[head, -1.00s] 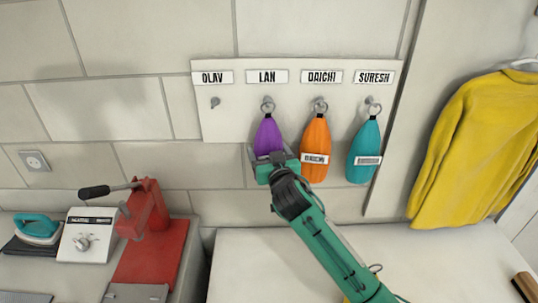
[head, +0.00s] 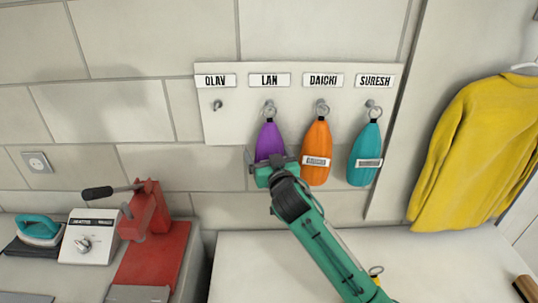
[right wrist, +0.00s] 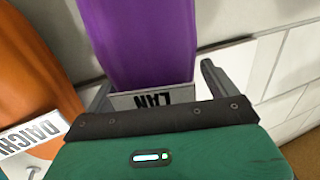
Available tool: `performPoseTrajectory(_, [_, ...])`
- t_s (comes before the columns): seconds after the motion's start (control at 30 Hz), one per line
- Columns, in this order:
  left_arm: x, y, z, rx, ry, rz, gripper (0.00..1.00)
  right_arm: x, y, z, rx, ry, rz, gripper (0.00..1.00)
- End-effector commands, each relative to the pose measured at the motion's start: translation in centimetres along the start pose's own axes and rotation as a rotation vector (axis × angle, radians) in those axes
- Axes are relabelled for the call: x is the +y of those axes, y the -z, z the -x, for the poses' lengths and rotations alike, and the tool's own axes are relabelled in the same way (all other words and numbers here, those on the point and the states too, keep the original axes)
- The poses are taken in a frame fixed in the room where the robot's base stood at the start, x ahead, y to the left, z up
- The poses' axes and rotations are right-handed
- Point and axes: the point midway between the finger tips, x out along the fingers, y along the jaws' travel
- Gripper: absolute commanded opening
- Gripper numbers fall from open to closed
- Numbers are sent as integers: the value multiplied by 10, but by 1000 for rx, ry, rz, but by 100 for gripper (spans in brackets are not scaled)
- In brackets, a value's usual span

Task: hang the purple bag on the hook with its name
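The purple bag (head: 269,138) hangs by its ring from the hook (head: 269,103) under the LAN name plate (head: 269,80). Its own label reads LAN in the right wrist view (right wrist: 152,98). My right gripper (head: 271,160) is at the bag's lower end. Its fingers stand on either side of the bag, with a visible gap at the right finger in the right wrist view (right wrist: 155,88), so it looks open around the bag. The gripper hides the bag's bottom in the head view. My left gripper is not in view.
An orange bag (head: 316,140) hangs close by under DAICHI, and a teal bag (head: 366,145) under SURESH. The OLAV hook (head: 216,105) is bare. A ring and a bit of yellow (head: 376,279) show beside my right arm above the white counter (head: 245,265). A yellow sweater (head: 465,150) hangs at right.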

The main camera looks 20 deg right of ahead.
Motion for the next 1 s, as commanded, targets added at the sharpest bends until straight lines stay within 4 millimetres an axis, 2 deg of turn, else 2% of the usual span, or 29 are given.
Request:
performPoseTrajectory(0.03, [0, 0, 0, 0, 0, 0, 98, 7, 3, -3, 4, -13, 5, 100])
performPoseTrajectory(0.57, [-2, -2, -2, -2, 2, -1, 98, 9, 2, 1, 3, -17, 9, 100])
performPoseTrajectory(0.77, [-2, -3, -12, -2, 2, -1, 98, 6, -1, 27, 3, -12, 6, 100])
performPoseTrajectory(1.0, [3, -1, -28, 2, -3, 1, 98, 0, -1, 79, 4, -6, 4, 100])
